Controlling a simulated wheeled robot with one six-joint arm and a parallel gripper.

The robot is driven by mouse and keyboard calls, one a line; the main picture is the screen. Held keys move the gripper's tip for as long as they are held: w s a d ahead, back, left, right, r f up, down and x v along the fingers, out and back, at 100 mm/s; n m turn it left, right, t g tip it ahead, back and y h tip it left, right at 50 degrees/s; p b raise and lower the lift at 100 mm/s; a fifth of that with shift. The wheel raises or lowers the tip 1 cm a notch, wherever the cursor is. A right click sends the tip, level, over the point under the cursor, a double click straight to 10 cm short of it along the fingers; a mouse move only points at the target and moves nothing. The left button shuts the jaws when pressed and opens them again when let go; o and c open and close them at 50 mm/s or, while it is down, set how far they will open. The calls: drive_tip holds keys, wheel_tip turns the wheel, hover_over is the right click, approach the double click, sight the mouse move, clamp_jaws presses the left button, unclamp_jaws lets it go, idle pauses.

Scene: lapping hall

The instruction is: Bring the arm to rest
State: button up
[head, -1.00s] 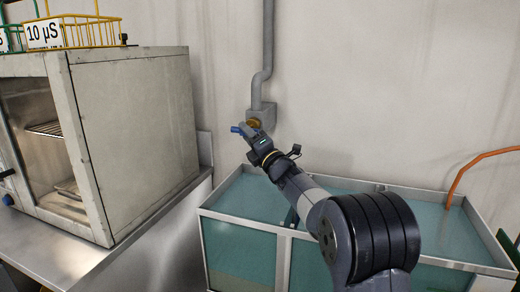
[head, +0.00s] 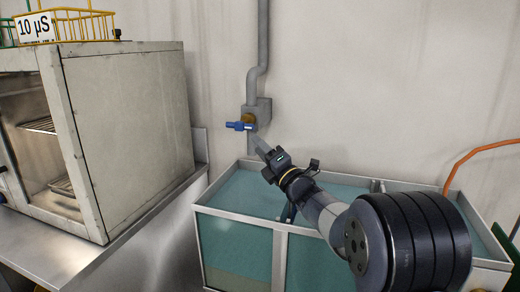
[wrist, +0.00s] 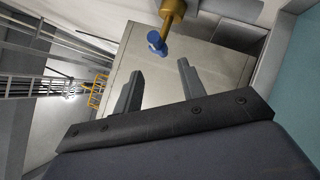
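My gripper (head: 257,144) is over the tank, just below and to the right of the blue valve handle (head: 238,126) in the head view. In the wrist view my gripper (wrist: 158,84) has its two fingers spread apart with nothing between them. The blue handle (wrist: 156,42) shows beyond the fingertips there, apart from them, on a brass valve (wrist: 173,10). The valve sits at the grey box on the wall pipe. My arm reaches in from the lower right of the head view.
The teal-sided tank (head: 238,245) stands below my arm. A metal oven (head: 130,140) with an open front stands on a steel bench (head: 110,262) at left. A yellow wire basket (head: 85,24) labelled "10 µS" is on top. An orange hose (head: 462,166) is at right.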

sight(240, 127)
drive_tip(key=p+x, duration=0.1)
drive_tip(key=x, duration=1)
drive_tip(key=shift+p, duration=0.3)
drive_tip(key=shift+f, duration=0.2)
drive_tip(key=b+v, duration=0.2)
drive_tip(key=v, duration=0.9)
drive_tip(key=p+x, duration=0.2)
drive_tip(key=x, duration=0.9)
drive_tip(key=shift+r, duration=0.15)
drive_tip(key=shift+r+p, duration=0.25)
drive_tip(key=shift+p, duration=0.25)
drive_tip(key=shift+g+p, duration=0.3)
drive_tip(key=shift+p, duration=0.6)
drive_tip(key=n+g+h+p, duration=0.2)
drive_tip(key=n+g+p, duration=0.1)
drive_tip(key=p, duration=1.3)
drive_tip(key=b+v, duration=0.3)
drive_tip(key=v, duration=0.7)
drive_tip(key=shift+d+f, duration=0.15)
drive_tip(key=shift+d, duration=0.05)
